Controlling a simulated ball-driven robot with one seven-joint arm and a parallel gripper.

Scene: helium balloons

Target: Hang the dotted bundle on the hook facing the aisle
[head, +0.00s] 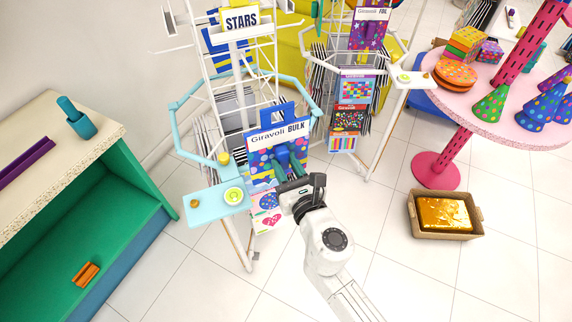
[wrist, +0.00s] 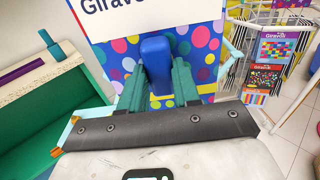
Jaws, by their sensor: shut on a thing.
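The dotted bundle (head: 262,168) is a blue pack with coloured dots and a white label reading "Giravoli BULK". It is upright at the front of the STARS rack (head: 249,75) in the head view. Its dotted face (wrist: 203,42) fills the top of the wrist view. My gripper (head: 287,163) is in front of the bundle, its green fingers (wrist: 158,78) shut on a blue grip (wrist: 155,58) that stands out from the dotted face. The hook itself is hidden, so I cannot tell whether the bundle hangs on it or is apart from it.
A light-blue shelf (head: 217,203) with a yellow-green disc juts out left of the bundle. A second rack with packs (head: 350,88) stands at the right. A green-fronted counter (head: 90,200) is at the left, a cardboard box (head: 446,234) on the floor at right. The tiled floor between is clear.

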